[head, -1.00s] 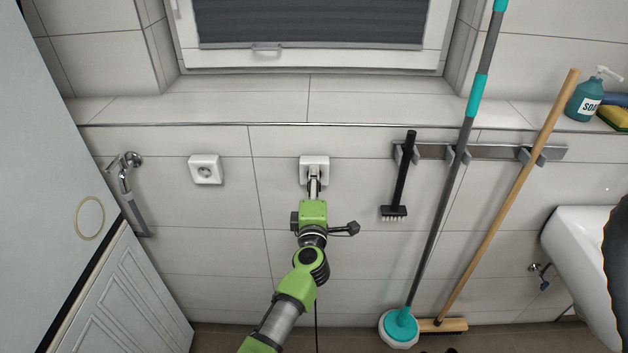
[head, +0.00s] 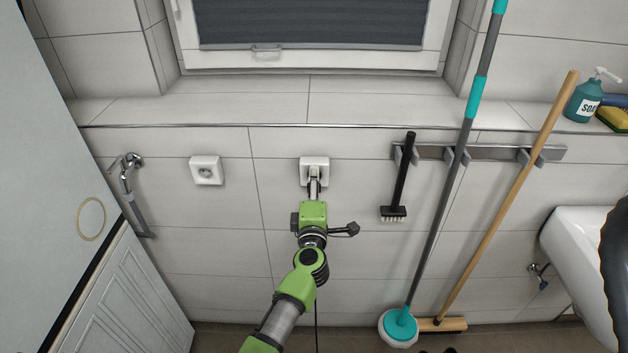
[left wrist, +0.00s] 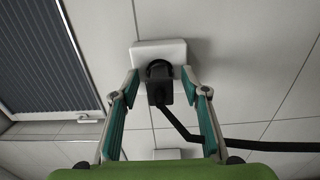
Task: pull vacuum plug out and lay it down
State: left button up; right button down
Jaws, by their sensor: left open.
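The black vacuum plug (left wrist: 159,83) sits in a white wall socket (left wrist: 158,52) in the left wrist view, with its black cord (left wrist: 245,145) running off to the right. The same socket (head: 314,164) shows in the head view below the window sill, where my gripper hides the plug. My left gripper (head: 314,182) is at this socket. In the left wrist view its two fingers (left wrist: 160,82) stand open, one on each side of the plug, with a visible gap on both sides. My right gripper is not in view.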

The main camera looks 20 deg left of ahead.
pick_arm(q)
grip_shut()
jog(key=shift+s, duration=0.1)
jog(key=shift+s+d+f, duration=0.1)
jog(key=shift+s+d, duration=0.05)
jog(key=shift+s, duration=0.15)
jog(key=shift+p+v, duration=0.9)
jog(key=shift+v, duration=1.7)
